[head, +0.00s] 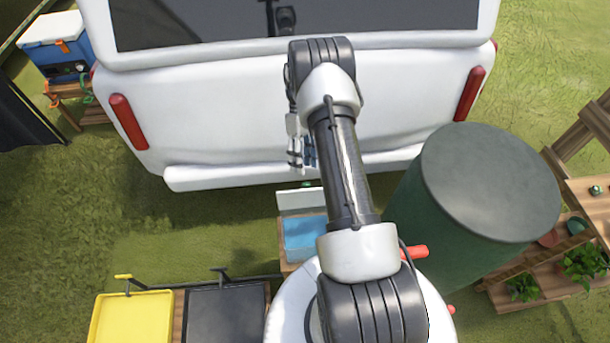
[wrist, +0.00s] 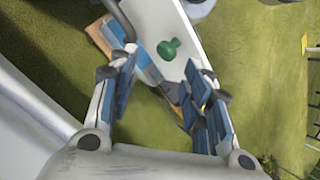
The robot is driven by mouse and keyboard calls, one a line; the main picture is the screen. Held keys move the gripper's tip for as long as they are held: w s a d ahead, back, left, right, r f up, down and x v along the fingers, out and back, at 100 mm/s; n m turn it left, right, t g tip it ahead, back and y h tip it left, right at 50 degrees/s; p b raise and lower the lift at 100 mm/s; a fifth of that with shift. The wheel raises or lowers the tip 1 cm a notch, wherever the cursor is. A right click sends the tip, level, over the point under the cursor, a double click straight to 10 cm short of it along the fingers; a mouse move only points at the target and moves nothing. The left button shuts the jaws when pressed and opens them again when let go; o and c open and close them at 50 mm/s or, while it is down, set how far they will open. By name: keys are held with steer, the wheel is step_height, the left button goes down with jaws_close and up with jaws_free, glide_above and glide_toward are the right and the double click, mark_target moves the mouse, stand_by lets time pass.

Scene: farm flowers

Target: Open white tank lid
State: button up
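A small tank stands on the grass below and in front of my arm in the head view. Its white lid (head: 300,199) appears raised at the far side, and blue (head: 303,238) shows in the tank's opening. A green knob (head: 306,184) shows at the lid's upper edge. In the wrist view the white lid (wrist: 190,20) carries the green knob (wrist: 168,48), beyond and between my fingertips. My gripper (wrist: 161,72) is open and empty, apart from the knob. In the head view my gripper (head: 301,152) hangs past the lid, partly hidden by my arm.
A white vehicle (head: 220,105) closes off the far side. A green barrel (head: 490,185) stands close on the right. A yellow tray (head: 130,318) and a black tray (head: 226,315) lie front left. A blue cooler (head: 60,55) is far left. Open grass lies left.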

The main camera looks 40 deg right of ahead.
steer(key=shift+v, duration=2.65)
steer(key=shift+a, duration=0.1)
steer(key=s+a+r+t+h, duration=0.1)
steer(key=a+r, duration=0.3)
steer(key=r, duration=0.4)
steer(key=s+a+r+m+t+h, duration=0.15)
steer(key=a+r, duration=0.25)
steer(key=r, duration=0.4)
steer(key=s+a+r+t+h, duration=0.1)
steer(key=a+r+t, duration=0.1)
steer(key=a+r, duration=0.5)
steer(key=s+a+r+t, duration=0.2)
steer(key=s+a, duration=0.2)
steer(key=s, duration=0.5)
steer(key=s+a+r+m+t, duration=0.1)
steer(key=s+a+r+t, duration=0.2)
steer(key=s, duration=0.7)
steer(key=shift+a+t, duration=0.35)
steer(key=shift+a, duration=0.35)
